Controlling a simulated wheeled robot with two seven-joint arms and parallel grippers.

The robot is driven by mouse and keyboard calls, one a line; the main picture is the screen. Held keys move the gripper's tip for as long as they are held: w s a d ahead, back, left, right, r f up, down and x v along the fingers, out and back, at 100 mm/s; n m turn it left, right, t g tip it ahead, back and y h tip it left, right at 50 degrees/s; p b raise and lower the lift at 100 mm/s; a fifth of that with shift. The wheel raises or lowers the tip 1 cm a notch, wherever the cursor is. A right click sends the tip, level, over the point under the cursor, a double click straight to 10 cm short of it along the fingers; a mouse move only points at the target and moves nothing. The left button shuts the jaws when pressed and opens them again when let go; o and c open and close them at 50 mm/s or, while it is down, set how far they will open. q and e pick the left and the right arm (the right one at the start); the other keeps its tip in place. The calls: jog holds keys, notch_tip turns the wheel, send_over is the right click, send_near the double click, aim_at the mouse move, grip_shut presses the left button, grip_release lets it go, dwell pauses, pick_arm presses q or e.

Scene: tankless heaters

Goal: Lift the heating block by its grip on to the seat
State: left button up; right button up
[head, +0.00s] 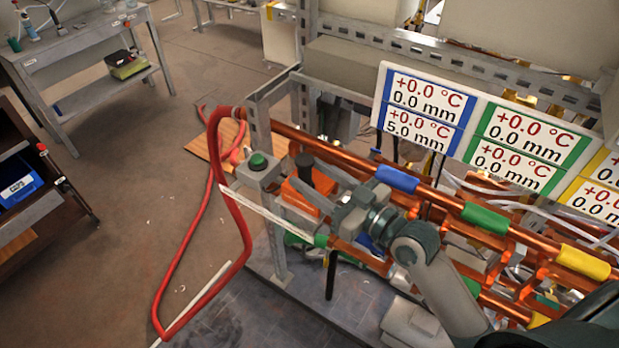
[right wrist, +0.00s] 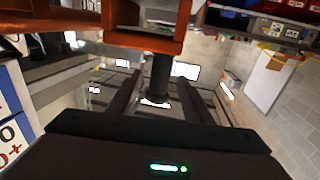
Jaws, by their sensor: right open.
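The heating block (head: 297,193) is an orange block beside the copper pipe, with an upright black grip (head: 304,163) on it. In the right wrist view the black grip (right wrist: 160,76) stands out from the orange block (right wrist: 148,42). My right gripper (head: 305,172) comes in from the lower right. Its two dark fingers are open, one on each side of the grip, with gaps showing in the right wrist view (right wrist: 160,97). My gripper's body partly hides the block. I cannot tell which of the orange brackets is the seat. My left gripper is not in view.
A copper pipe (head: 340,158) with blue, green and yellow sleeves runs along the frame. Display panels (head: 425,110) stand behind it. The left floor is mostly clear, with a workbench (head: 75,42) beyond.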

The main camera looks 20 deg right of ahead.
jog(key=shift+x, duration=0.8)
jog(key=shift+w, duration=0.1)
jog(key=shift+w+a+r+p, duration=0.1)
jog(key=shift+w+p, duration=0.1)
jog(key=shift+p, duration=0.25)
jog(key=p+x, duration=0.2)
jog(key=x, duration=0.2)
jog(key=shift+w+a, duration=0.15)
jog(key=shift+w, duration=0.1)
grip_shut()
